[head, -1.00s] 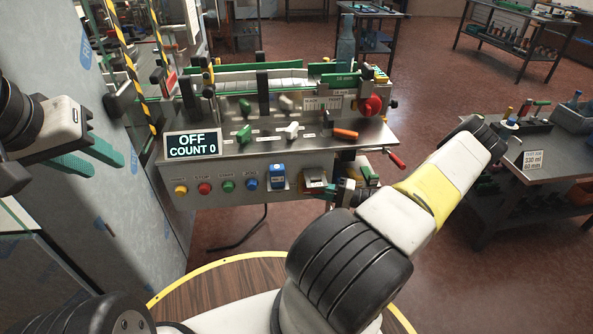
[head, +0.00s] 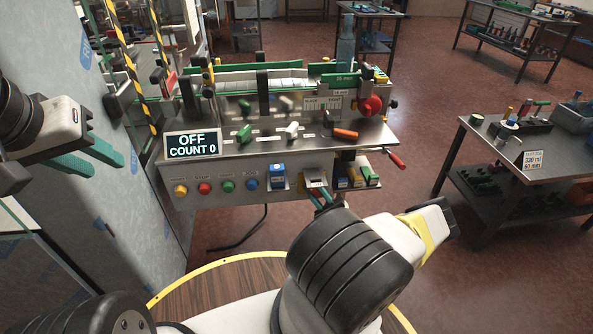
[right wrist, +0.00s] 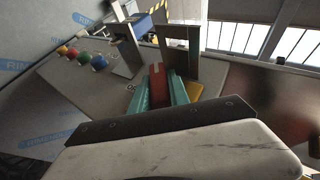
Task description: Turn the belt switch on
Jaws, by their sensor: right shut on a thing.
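The machine's front panel carries a switch housing (head: 314,177) at its right end, with a label too small to read; I take it for the belt switch. The display (head: 192,143) reads OFF, COUNT 0. My right gripper (head: 323,197) is at this housing, partly hidden by my own arm. In the right wrist view, the teal fingers of my right gripper (right wrist: 160,95) are shut on a red lever (right wrist: 159,82) between grey metal plates. The lever's lower end is hidden. My left gripper (head: 93,158) is at the far left, its teal fingers apart and empty.
Yellow, red, green and blue buttons (head: 204,188) and a blue switch box (head: 277,176) sit left of the housing. Small coloured blocks (head: 357,177) stand just right of it. A red-handled lever (head: 396,159) juts from the machine's right side. A side table (head: 500,160) stands further right.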

